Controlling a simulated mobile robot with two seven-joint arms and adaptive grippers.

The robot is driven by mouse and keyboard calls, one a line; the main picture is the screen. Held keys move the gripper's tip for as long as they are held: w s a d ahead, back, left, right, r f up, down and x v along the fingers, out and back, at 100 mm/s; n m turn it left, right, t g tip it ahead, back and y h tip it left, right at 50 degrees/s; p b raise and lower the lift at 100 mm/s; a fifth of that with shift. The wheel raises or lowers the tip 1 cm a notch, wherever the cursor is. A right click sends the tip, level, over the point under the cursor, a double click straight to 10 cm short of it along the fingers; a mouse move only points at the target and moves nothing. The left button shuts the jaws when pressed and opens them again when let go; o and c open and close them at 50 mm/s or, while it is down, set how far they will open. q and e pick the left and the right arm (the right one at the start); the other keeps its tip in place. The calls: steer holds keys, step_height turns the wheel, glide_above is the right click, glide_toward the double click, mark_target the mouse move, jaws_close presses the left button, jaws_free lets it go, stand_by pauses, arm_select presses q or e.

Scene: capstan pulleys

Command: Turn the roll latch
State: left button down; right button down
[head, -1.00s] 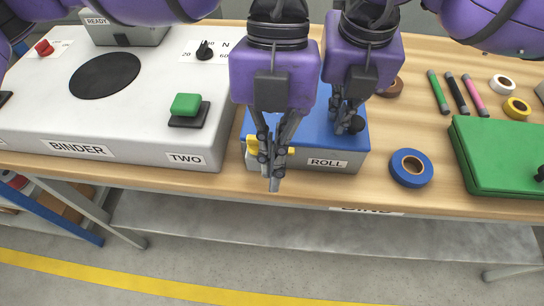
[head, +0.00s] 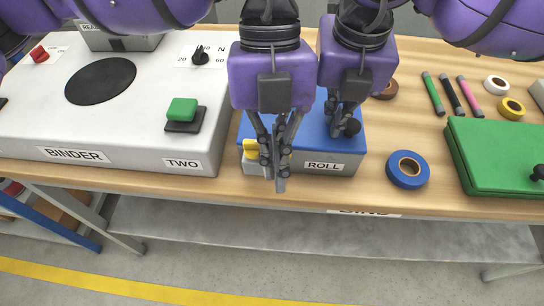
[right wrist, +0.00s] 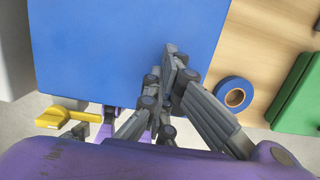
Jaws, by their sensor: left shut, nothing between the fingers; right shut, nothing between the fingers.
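The ROLL box (head: 340,166) is grey with a blue lid (head: 308,125) and stands at the table's front edge. Its yellow latch (head: 250,149) is at the front left corner, partly hidden by my left gripper. My left gripper (head: 279,184) is shut and empty, its fingertips in front of the box just right of the latch; I cannot tell whether it touches. In the right wrist view the yellow latch (right wrist: 62,116) sticks out at the lid's lower left.
The BINDER machine (head: 120,130) with a green button (head: 182,109) stands left of the box. A blue tape roll (head: 407,170) and a green case (head: 495,150) lie to the right. Several markers and small tape rolls lie behind them. Bare wood surrounds the blue roll.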

steer(key=shift+s+f, duration=0.2)
steer(key=shift+f, duration=0.15)
arm_select(q)
steer(key=shift+w+d+n+t+h, duration=0.25)
steer(key=shift+w+n+t+h, duration=0.3)
steer(key=shift+n, duration=1.55)
steer(key=shift+w+d+n+t+h, duration=0.3)
steer(key=shift+w+n+h, duration=0.25)
steer(key=shift+n, duration=1.55)
steer(key=shift+w+d+n+t+h, duration=0.2)
steer(key=shift+w+n+t+h, duration=0.35)
steer(key=shift+n, duration=1.55)
steer(key=shift+w, duration=0.1)
